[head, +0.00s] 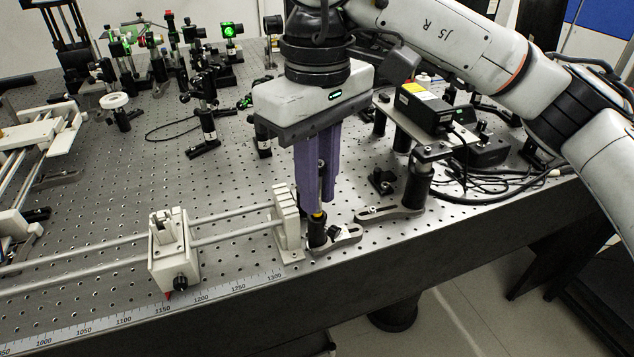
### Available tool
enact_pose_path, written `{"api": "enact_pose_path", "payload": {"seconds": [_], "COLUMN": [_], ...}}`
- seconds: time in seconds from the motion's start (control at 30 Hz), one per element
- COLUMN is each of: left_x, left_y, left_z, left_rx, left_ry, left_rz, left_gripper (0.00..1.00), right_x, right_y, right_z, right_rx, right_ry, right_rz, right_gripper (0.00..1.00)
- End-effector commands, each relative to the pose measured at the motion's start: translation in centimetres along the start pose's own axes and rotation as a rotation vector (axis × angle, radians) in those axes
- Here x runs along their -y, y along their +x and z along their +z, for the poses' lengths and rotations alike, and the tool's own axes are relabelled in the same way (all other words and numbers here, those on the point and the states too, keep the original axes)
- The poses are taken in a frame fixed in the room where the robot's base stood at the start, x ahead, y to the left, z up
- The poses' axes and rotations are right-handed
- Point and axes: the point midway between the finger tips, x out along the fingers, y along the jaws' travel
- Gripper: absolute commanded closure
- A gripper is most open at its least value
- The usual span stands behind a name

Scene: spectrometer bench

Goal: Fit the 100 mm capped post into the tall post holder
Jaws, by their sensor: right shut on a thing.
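My right gripper (320,198) points straight down near the bench's front edge, its purple fingers shut on the capped post (322,178). The fingers cover most of the post; a narrow dark and metallic strip shows between them. A black post holder (316,233) on a grey slotted base stands upright directly below the fingertips. A small yellow band (318,214) shows between the fingertips and the holder; I cannot tell which part it belongs to. The post looks upright and in line with the holder. I cannot tell whether its lower end is inside the holder. My left gripper is not in view.
A white rail end block (287,222) stands close left of the holder, with a white carriage (172,255) further left. A black box (424,107) on a post-mounted plate stands close right. Several optics mounts stand behind. A ruler strip (160,309) runs along the front edge.

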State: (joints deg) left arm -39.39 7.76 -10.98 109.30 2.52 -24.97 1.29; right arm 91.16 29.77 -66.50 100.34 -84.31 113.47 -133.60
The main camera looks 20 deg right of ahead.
Motion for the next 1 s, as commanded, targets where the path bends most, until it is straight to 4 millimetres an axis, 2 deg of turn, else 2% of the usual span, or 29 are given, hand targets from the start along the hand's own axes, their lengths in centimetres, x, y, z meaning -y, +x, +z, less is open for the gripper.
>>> {"api": "enact_pose_path", "payload": {"seconds": [0.33,1.0], "left_x": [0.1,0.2], "left_y": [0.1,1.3], "left_z": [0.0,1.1], "left_rx": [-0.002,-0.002], "left_ry": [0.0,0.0], "left_rz": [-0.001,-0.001], "left_gripper": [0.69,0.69], "right_x": [0.0,0.0], "right_y": [0.1,2.2], "right_z": [0.0,0.0], "right_rx": [-0.001,-0.001], "right_ry": [0.0,0.0], "right_rz": [0.0,0.0], "right_gripper": [1.0,1.0]}}
